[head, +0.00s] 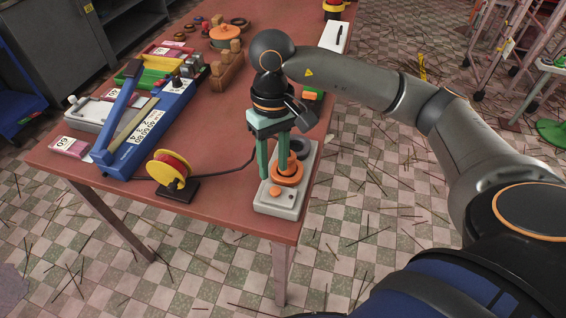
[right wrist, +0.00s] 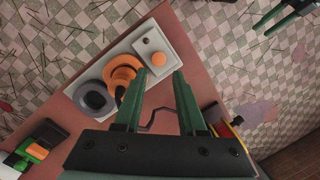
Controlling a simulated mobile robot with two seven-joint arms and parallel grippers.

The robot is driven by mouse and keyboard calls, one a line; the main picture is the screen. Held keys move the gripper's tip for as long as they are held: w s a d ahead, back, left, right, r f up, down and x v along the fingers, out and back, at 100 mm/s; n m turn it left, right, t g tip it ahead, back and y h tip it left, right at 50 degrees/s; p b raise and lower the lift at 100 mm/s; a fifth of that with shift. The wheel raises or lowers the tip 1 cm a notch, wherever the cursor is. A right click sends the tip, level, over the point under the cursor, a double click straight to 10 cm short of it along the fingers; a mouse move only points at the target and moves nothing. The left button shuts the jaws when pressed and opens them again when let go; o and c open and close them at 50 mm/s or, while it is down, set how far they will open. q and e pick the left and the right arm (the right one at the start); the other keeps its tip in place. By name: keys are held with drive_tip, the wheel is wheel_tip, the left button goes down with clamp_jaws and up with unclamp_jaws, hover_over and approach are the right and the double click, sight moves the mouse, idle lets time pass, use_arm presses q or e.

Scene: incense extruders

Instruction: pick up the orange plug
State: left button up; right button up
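The orange plug (head: 290,171) sits on the pale socket box (head: 279,206) at the table's near right corner. In the right wrist view the plug (right wrist: 122,76) is left of the fingers, on the socket box (right wrist: 150,38). My right gripper (head: 273,170) points down over the box, its green fingers partly hiding the plug. In the right wrist view the right gripper (right wrist: 160,80) is open, with nothing between its fingers. My left gripper (right wrist: 280,16) shows at the upper right of that view, seemingly open, away from the table.
A smaller orange button (head: 275,191) and a dark round socket (right wrist: 93,98) are on the same box. A yellow reel (head: 168,168) stands to the left, with a dark cable. A blue extruder (head: 145,125) lies farther left. The near table edge is close.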

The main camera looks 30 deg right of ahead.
sight(292, 154)
drive_tip(key=shift+m+t+h, duration=0.5)
drive_tip(key=shift+t+h, duration=0.1)
drive_tip(key=w+d+r, duration=0.2)
drive_tip(key=d+r, duration=0.1)
drive_tip(key=w+d+r, duration=0.1)
drive_tip(key=r, duration=0.1)
drive_tip(key=shift+w+d, duration=0.15)
drive_tip(key=shift+d, duration=0.15)
drive_tip(key=shift+s+d+f, duration=0.35)
drive_tip(key=shift+s+f, duration=0.25)
drive_tip(key=shift+f, duration=0.05)
drive_tip(key=shift+d+f, duration=0.25)
drive_tip(key=shift+f, duration=0.95)
drive_tip(key=shift+a+f, duration=0.15)
drive_tip(key=shift+f, duration=0.15)
drive_tip(key=shift+s+f, duration=0.1)
drive_tip(key=shift+f, duration=0.45)
drive_tip(key=f, duration=0.4)
drive_tip(key=shift+a+f+p, duration=0.2)
drive_tip(key=shift+a+p, duration=0.1)
drive_tip(key=shift+p, duration=0.05)
use_arm(q)
drive_tip(key=shift+w+d+r, duration=0.1)
drive_tip(key=shift+d+r, duration=0.1)
drive_tip(key=shift+r, duration=0.25)
use_arm(e)
clamp_jaws()
